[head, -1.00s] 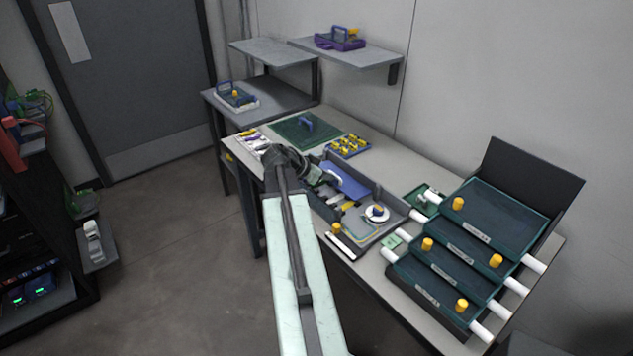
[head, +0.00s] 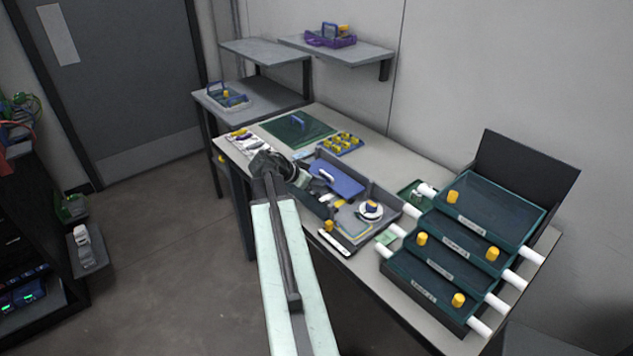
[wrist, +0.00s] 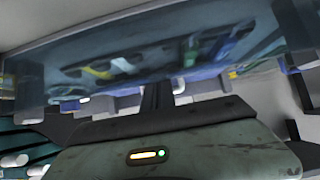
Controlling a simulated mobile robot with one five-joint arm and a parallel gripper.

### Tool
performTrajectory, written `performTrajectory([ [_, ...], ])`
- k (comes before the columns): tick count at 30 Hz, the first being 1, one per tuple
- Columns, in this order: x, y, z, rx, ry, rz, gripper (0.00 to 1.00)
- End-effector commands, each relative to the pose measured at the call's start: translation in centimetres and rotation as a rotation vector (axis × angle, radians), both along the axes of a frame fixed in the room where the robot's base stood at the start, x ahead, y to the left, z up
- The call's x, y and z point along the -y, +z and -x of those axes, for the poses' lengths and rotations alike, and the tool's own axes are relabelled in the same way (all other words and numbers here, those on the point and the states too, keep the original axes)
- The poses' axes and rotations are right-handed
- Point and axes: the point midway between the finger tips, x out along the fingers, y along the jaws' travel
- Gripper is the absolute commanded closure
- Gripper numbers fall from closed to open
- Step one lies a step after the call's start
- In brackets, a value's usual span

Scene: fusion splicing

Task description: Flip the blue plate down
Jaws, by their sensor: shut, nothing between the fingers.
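The blue plate (head: 341,181) is at the far end of the open grey tray (head: 378,223) on the table, in the head view. A white grip shows near its left edge. Its exact tilt is hard to tell. In the wrist view a glossy bluish panel (wrist: 190,55), probably this plate, spans the top with coloured reflections on it. My gripper (head: 307,183) is just left of the plate in the head view. Its dark fingers are shut and empty in the wrist view (wrist: 158,98). Whether they touch the plate is unclear.
A white spool (head: 370,211) sits in the tray's near part. Stacked green drawers (head: 462,250) with yellow knobs stand at right. A green mat (head: 285,129) and a blue tray of yellow parts (head: 340,144) lie behind. Free tabletop shows along the wall.

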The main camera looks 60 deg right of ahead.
Motion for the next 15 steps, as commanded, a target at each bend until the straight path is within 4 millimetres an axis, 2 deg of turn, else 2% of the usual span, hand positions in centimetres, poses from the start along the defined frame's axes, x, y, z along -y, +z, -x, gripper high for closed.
performTrajectory([
  [8, -0.3, 0.4, -0.2, 0.004, 0.000, -0.002, 1.00],
  [15, -3.6, 3.5, -1.4, 0.002, 0.002, 0.001, 1.00],
])
